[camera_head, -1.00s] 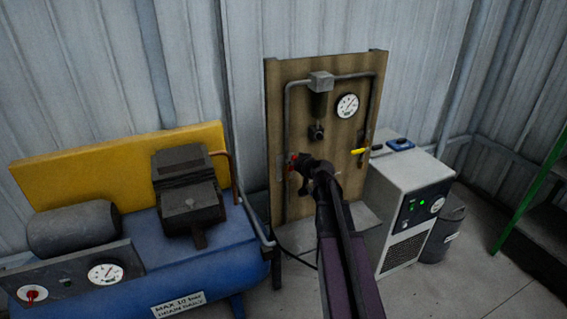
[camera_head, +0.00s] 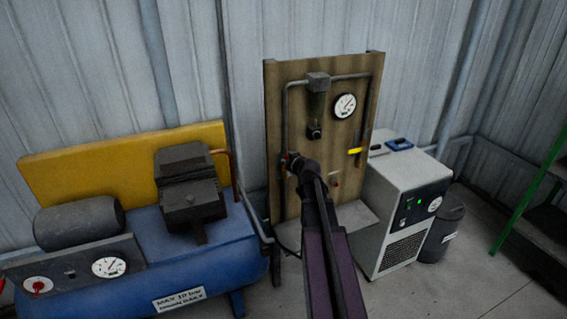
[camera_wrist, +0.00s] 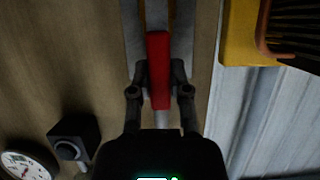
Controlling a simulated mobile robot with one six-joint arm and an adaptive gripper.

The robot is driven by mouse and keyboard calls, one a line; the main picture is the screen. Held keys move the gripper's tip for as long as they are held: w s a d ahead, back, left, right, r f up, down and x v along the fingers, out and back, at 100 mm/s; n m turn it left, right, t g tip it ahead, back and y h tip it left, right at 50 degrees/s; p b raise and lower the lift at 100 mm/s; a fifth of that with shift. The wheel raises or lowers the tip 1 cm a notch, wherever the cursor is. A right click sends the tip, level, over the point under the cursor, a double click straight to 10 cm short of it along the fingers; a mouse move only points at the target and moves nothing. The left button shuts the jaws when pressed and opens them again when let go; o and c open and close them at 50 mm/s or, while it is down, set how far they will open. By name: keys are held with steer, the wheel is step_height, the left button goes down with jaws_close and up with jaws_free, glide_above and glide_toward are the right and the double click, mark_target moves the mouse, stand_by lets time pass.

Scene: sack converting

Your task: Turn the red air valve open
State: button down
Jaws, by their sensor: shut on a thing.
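The red air valve (camera_head: 284,161) is on the vertical pipe at the left side of the wooden board (camera_head: 345,190). My gripper mostly hides it in the head view. In the wrist view its red handle (camera_wrist: 158,60) is a long bar, upright in the picture and roughly in line with the grey pipe behind it. My gripper (camera_wrist: 159,76) has one finger on each side of the handle and is shut on it. In the head view my gripper (camera_head: 293,164) is at the valve, with my arm reaching up from below.
The board also carries a gauge (camera_head: 345,106), a filter unit (camera_head: 317,100) and a yellow lever (camera_head: 355,151). A blue compressor (camera_head: 190,260) stands to the left. A grey dryer (camera_head: 405,200) and a dark bin (camera_head: 443,235) stand to the right.

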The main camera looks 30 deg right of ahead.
steer(key=shift+w+a, duration=0.15)
steer(key=c, duration=0.6)
jaws_free()
steer(key=shift+o, duration=0.2)
steer(key=shift+s, duration=0.2)
